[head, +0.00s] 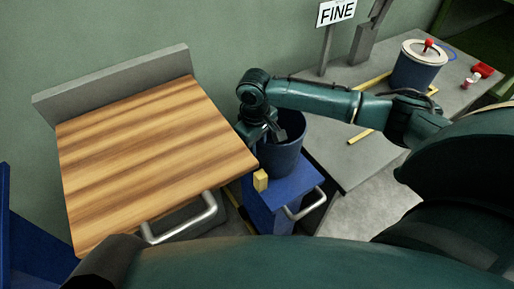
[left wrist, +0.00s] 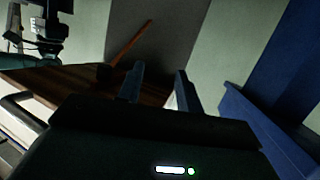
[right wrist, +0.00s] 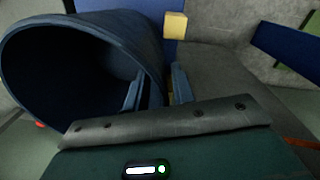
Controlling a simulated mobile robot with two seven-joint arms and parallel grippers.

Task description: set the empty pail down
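The empty pail (head: 282,155) is dark blue and appears to stand upright on a blue stand (head: 290,188). Its open mouth fills the left of the right wrist view (right wrist: 70,65), and its inside looks dark and bare. My right gripper (head: 268,132) is at the pail's rim, with one finger over the mouth and the other outside the wall. The fingers (right wrist: 157,85) are apart, with a gap showing beside the wall. My left gripper (left wrist: 160,80) is open and empty near the wooden worktop. It is not clearly seen in the head view.
A wooden worktop (head: 150,150) with a metal handle lies to the left. A yellow block (head: 260,181) sits beside the pail.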

